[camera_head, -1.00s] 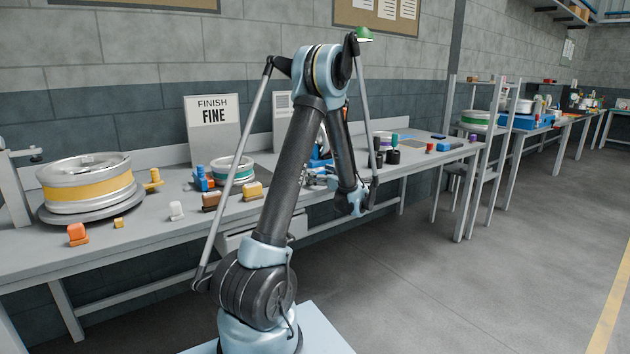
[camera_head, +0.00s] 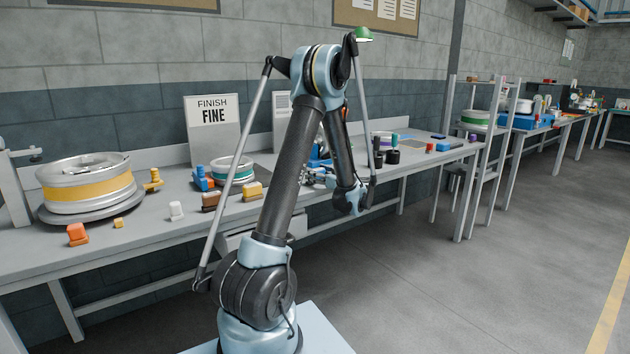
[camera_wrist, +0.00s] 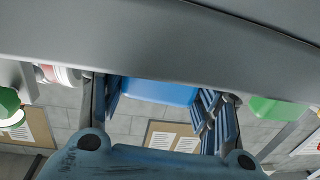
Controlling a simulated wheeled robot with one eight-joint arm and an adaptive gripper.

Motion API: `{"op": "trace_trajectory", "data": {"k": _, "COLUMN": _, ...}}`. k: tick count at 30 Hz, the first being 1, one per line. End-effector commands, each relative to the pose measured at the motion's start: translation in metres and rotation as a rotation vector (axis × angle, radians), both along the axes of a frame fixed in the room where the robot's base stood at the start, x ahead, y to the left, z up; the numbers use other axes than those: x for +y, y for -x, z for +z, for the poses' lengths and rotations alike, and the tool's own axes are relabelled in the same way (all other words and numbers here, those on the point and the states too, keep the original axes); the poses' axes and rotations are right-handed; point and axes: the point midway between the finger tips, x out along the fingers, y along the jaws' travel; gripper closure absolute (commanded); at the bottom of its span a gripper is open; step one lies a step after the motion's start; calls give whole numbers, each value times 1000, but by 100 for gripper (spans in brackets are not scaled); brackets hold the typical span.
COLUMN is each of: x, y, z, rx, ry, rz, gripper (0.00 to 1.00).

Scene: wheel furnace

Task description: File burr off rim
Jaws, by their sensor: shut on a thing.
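A large metal wheel with a yellow band (camera_head: 88,187) lies flat on a round dark stand at the bench's left end. A smaller wheel with a teal band (camera_head: 233,170) stands mid-bench. My gripper (camera_head: 318,178) is over the bench, right of the small wheel, and my arm partly hides it. In the wrist view, which is upside down, my gripper's fingers (camera_wrist: 162,112) stand apart on either side of a blue thing (camera_wrist: 160,92). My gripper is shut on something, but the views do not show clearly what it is. No burr or file can be made out.
The bench (camera_head: 140,232) carries blocks: orange (camera_head: 77,234), white (camera_head: 177,211), brown (camera_head: 211,201) and yellow (camera_head: 252,191). A "FINISH FINE" sign (camera_head: 213,129) stands behind. Dark cylinders (camera_head: 391,157) stand to the right. The floor (camera_head: 450,290) on the right is clear.

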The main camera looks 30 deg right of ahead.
Motion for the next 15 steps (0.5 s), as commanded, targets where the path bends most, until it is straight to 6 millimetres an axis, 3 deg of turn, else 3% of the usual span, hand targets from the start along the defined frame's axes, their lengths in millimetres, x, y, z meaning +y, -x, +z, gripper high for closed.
{"op": "trace_trajectory", "data": {"k": 15, "x": 0, "y": 0, "z": 23, "rx": 0, "ry": 0, "rz": 0, "gripper": 66}}
